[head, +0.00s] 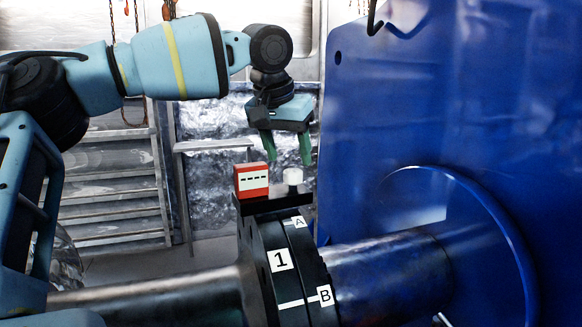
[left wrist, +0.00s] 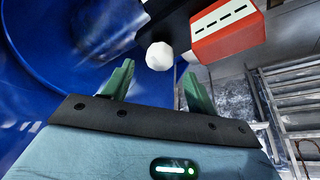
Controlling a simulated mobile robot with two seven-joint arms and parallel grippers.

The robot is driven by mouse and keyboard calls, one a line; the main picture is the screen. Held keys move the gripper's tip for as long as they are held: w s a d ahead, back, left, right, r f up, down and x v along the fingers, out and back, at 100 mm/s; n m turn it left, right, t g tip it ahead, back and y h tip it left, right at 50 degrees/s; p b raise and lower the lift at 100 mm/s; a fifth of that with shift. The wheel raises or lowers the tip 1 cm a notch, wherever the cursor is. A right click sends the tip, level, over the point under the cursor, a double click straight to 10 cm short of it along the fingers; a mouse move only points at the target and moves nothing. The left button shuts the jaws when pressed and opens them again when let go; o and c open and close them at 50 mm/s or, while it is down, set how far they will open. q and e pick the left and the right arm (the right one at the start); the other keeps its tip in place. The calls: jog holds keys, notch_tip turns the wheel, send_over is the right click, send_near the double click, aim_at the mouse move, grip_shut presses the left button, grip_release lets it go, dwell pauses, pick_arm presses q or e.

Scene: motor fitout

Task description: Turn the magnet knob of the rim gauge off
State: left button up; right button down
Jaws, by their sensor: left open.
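The rim gauge is a red box with a white dashed face (head: 251,180) on a dark base on top of the coupling rim. Its magnet knob (head: 293,176) is a white faceted knob just right of the red box. In the left wrist view the knob (left wrist: 159,56) lies ahead of the fingertips, roughly between their lines, with the red box (left wrist: 227,30) to its right. My left gripper (head: 289,162) points down above and behind the knob, its green fingers open and empty. The fingers (left wrist: 158,76) appear apart from the knob. My right gripper is out of view.
The dark coupling (head: 280,261), labelled 1, A and B, sits on a metal shaft (head: 390,274). A large blue housing (head: 400,120) fills the right side, close to the gripper. Grey metal steps (head: 115,190) stand behind at left.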

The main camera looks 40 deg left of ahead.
aim_at(292, 170)
pick_arm(q)
jog(key=shift+x, duration=2.1)
